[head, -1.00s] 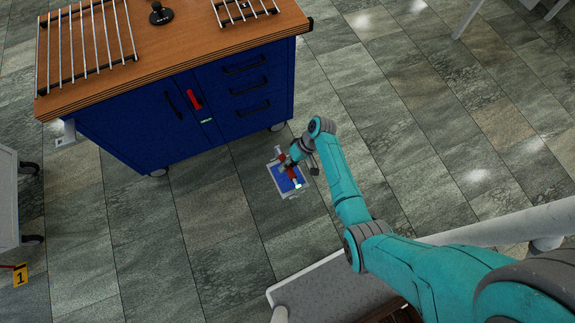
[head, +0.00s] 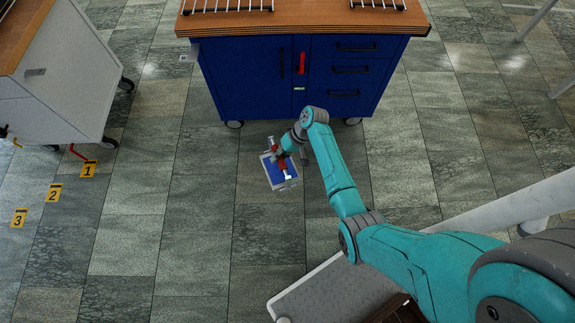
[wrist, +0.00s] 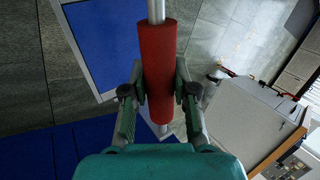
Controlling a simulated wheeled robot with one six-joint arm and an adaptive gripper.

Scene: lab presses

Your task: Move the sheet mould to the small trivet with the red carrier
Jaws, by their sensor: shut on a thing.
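My gripper (head: 283,160) is shut on the red grip of the carrier (wrist: 158,65), with a finger on each side of it in the wrist view. The carrier has pale bar ends. The sheet mould (head: 278,178), a blue panel in a light grey frame, shows at the carrier; its panel also fills the upper left of the wrist view (wrist: 95,40). They appear held above the floor, in front of the blue cabinet. The small trivet (head: 378,4), a metal rack, is at the right on the cabinet's wooden top, cut off by the picture edge.
A larger metal rack (head: 228,8) lies on the left of the wooden top (head: 310,22). The blue cabinet (head: 240,75) stands on wheels ahead. A grey cart (head: 70,75) stands left, near yellow number markers (head: 55,192). The tiled floor between is clear.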

